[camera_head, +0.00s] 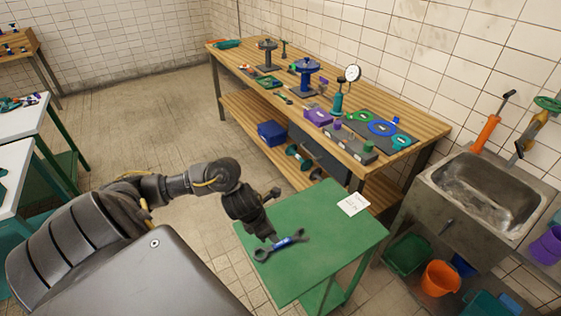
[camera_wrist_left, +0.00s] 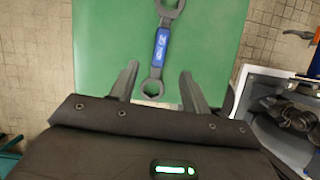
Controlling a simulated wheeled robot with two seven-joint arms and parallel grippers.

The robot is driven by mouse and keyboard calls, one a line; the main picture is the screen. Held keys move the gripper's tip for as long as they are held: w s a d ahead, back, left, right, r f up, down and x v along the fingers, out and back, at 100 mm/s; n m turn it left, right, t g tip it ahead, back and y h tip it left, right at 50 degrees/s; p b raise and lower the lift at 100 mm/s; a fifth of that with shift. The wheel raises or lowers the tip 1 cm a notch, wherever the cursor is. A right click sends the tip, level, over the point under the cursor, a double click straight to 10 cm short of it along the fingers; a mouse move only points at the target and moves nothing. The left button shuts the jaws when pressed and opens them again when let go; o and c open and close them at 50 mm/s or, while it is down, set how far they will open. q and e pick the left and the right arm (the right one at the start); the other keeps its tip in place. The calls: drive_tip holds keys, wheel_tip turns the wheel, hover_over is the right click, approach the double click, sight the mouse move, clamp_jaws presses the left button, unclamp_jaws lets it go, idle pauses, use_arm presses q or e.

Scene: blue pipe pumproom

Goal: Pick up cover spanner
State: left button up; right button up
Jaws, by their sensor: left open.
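The cover spanner (camera_head: 280,245) lies flat on the green table (camera_head: 330,265). It has dark grey ends and a blue handle with white lettering. In the left wrist view the spanner (camera_wrist_left: 162,48) runs up and down the picture, its near ring end (camera_wrist_left: 153,87) between the fingertips. My left gripper (camera_head: 268,236) is over the spanner in the head view. In the left wrist view my left gripper (camera_wrist_left: 157,80) is open, with a finger on each side of the ring and a gap to both. Its height above the spanner is hard to tell. My right gripper is not in view.
A white paper tag (camera_head: 353,204) lies at the table's back right. A wooden workbench (camera_head: 420,118) with pumps, a gauge and tools stands behind. A metal sink (camera_head: 487,190) is at right, with orange (camera_head: 440,278) and green (camera_head: 407,255) buckets below. The green table is otherwise clear.

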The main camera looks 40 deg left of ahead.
sight(282, 242)
use_arm(q)
drive_tip(key=x, duration=0.4)
drive_tip(key=shift+f, duration=0.15)
drive_tip(key=shift+x, duration=2.6)
clamp_jaws()
